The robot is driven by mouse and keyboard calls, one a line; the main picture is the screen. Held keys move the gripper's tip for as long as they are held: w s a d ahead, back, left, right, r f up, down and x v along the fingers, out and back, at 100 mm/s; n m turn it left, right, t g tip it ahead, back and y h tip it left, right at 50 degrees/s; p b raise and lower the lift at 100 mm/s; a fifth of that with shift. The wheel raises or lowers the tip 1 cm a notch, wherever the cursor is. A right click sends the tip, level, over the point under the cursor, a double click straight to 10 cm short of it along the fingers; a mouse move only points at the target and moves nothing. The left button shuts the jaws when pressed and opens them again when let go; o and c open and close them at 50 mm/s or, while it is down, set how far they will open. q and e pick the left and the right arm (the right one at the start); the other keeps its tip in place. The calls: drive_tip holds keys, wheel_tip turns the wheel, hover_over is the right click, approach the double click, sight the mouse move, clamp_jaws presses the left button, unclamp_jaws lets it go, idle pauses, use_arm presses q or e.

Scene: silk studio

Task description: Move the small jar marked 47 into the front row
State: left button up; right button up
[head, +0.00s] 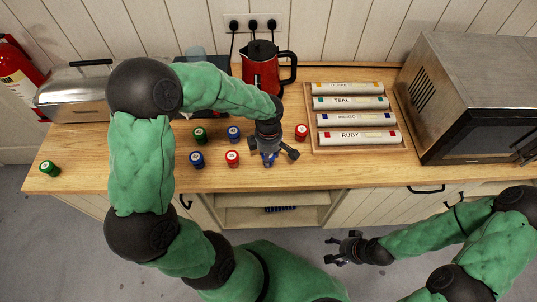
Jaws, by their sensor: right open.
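Small jars with coloured sides and pale marked lids stand on the wooden counter (345,174). Nearer me are a blue jar (197,159) and a red jar (232,158). Farther back are a green jar (200,135), another blue jar (233,133) and another red jar (301,131). The lid numbers are too small to read, so I cannot tell which is 47. My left gripper (268,157) points down over a blue object that it mostly hides; its grip is unclear. My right gripper (340,249) is open and empty, in front of the counter.
Another green jar (49,168) stands alone at the far left. A tray (308,110) of labelled rolls, a red kettle (262,72), a microwave (470,90) and a toaster (75,95) stand behind or beside the jars. The counter's front right strip is clear.

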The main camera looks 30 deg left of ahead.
use_arm(q)
drive_tip(key=shift+f, duration=0.1)
drive_tip(key=o, duration=1.2)
drive_tip(key=shift+r, duration=0.2)
wheel_tip(320, 180, up, 12)
drive_tip(key=shift+f+p, duration=0.1)
drive_tip(key=shift+p, duration=0.9)
